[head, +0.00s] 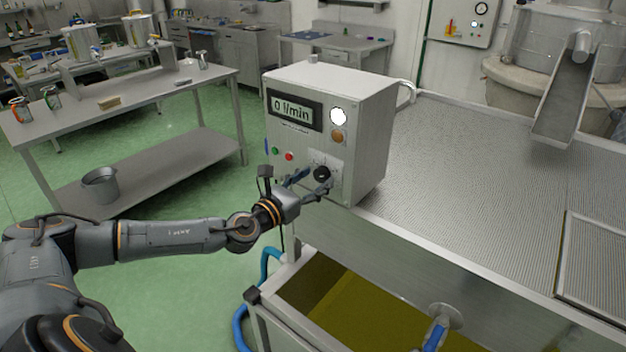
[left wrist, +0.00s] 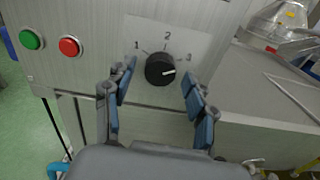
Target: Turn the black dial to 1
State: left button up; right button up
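The black dial (head: 321,173) is on the front of a grey control box (head: 370,130). In the left wrist view the dial (left wrist: 158,68) sits on a light plate marked 1, 2 and, at the right, a partly hard-to-read number. Its white mark points right, a little below that right-hand number. My left gripper (head: 314,180) is open in front of the box. In the left wrist view its blue-padded fingers (left wrist: 158,80) stand left and right of the dial, with gaps visible on both sides. My right gripper is not in view.
The box display (head: 292,109) reads 0 l/min. A green button (left wrist: 31,39) and a red button (left wrist: 70,46) are left of the dial. A perforated metal deck (head: 450,160) lies right of the box. A trough (head: 350,310) with yellow-green contents is below.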

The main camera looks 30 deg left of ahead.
pick_arm(q)
jog(key=c, duration=1)
jog(key=shift+o, duration=0.2)
